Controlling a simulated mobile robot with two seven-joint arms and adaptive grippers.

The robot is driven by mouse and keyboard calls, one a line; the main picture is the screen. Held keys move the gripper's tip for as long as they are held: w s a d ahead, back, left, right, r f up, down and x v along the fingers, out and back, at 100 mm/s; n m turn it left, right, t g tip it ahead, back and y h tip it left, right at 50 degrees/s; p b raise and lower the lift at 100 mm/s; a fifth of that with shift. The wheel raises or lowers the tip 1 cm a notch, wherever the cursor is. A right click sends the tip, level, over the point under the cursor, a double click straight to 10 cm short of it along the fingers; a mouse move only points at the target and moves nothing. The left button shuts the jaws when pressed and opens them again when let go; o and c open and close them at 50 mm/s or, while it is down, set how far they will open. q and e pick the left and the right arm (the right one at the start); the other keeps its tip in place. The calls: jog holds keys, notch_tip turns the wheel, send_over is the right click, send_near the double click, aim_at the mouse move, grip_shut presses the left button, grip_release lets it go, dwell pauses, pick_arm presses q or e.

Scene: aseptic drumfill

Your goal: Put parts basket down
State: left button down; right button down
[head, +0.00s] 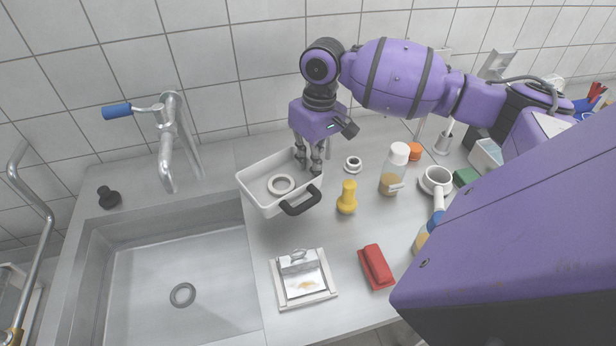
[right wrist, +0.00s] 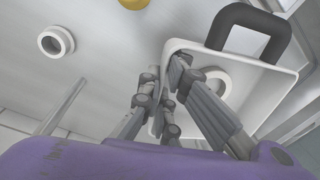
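The parts basket (head: 262,203) is a white rectangular tray with a black handle (head: 300,200) on its near right side and a pale ring (head: 281,184) inside. It shows at the counter's back left, beside the sink. My right gripper (head: 308,166) comes down from above onto the basket's right wall. In the right wrist view, the gripper (right wrist: 163,78) has fingers on both sides of the wall of the basket (right wrist: 285,88), one side inside and one outside. It looks shut on that wall. I cannot tell whether the basket's underside touches the counter. My left gripper is not in view.
A sink (head: 180,270) with a ring in it lies left. A small white ring fitting (head: 353,164), yellow plunger-shaped piece (head: 347,198), capped bottle (head: 394,170), red block (head: 376,266) and framed plate (head: 303,278) stand nearby. Bare counter lies between basket and plate.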

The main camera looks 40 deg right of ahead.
jog(key=w+f, duration=0.1)
jog(key=d+f, duration=0.1)
jog(key=w+f, duration=0.1)
jog(key=f, duration=0.1)
jog(key=shift+w+d+f, duration=0.1)
jog(key=shift+w+d, duration=0.25)
jog(key=shift+w+d+f+b, duration=0.15)
jog(key=shift+f+b, duration=0.2)
jog(key=shift+f, duration=1.3)
jog(key=c, duration=2)
grip_release()
jog(key=shift+f, duration=0.15)
jog(key=r, duration=0.8)
jog(key=d+r, duration=0.1)
jog(key=r, duration=0.3)
jog(key=shift+r+p, duration=0.15)
jog(key=shift+p, duration=0.15)
